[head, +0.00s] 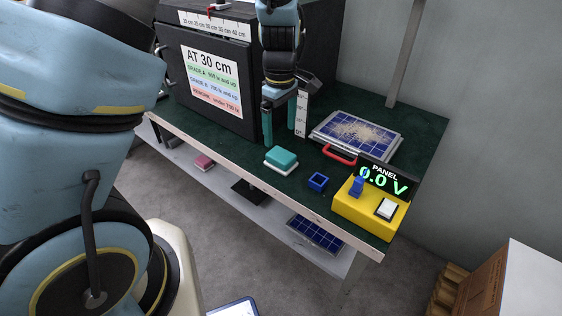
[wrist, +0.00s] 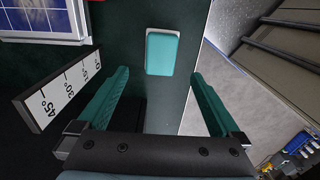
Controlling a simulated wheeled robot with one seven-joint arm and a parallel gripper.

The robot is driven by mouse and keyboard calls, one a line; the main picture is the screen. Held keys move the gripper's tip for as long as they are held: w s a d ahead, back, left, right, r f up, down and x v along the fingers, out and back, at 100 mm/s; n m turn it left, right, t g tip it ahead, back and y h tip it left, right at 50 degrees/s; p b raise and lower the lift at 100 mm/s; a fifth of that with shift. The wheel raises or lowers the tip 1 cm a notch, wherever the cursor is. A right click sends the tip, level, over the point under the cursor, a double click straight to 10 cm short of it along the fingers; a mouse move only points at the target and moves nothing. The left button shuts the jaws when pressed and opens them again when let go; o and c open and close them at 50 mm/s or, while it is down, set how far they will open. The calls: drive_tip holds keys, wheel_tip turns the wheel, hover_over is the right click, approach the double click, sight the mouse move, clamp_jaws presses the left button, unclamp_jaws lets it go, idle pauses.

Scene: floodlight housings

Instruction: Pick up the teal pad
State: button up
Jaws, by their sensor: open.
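The teal pad (head: 283,155) lies on a thin white base on the green table top (head: 230,150), near the table's front edge. It also shows in the wrist view (wrist: 161,53), beyond the fingertips and roughly centred between them. My gripper (head: 280,138) has teal fingers pointing down and stands above the table, just behind the pad in the head view. In the wrist view its two fingers (wrist: 158,75) are spread wide with nothing between them. I see no contact with the pad.
A white angle scale (wrist: 57,90) stands close to one finger. A dusty solar panel (head: 355,136), a red handle (head: 340,154), a blue square ring (head: 318,181) and a yellow meter box (head: 368,207) lie to the right. A black cabinet (head: 212,85) stands behind left.

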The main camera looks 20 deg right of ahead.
sight(281, 154)
drive_tip(key=f, duration=0.4)
drive_tip(key=f+p, duration=0.1)
drive_tip(key=f, duration=0.3)
drive_tip(key=shift+s+f, duration=0.2)
drive_tip(key=shift+f, duration=0.1)
drive_tip(key=c, duration=1.3)
wheel_tip(281, 154, up, 10)
drive_tip(key=shift+b, duration=0.35)
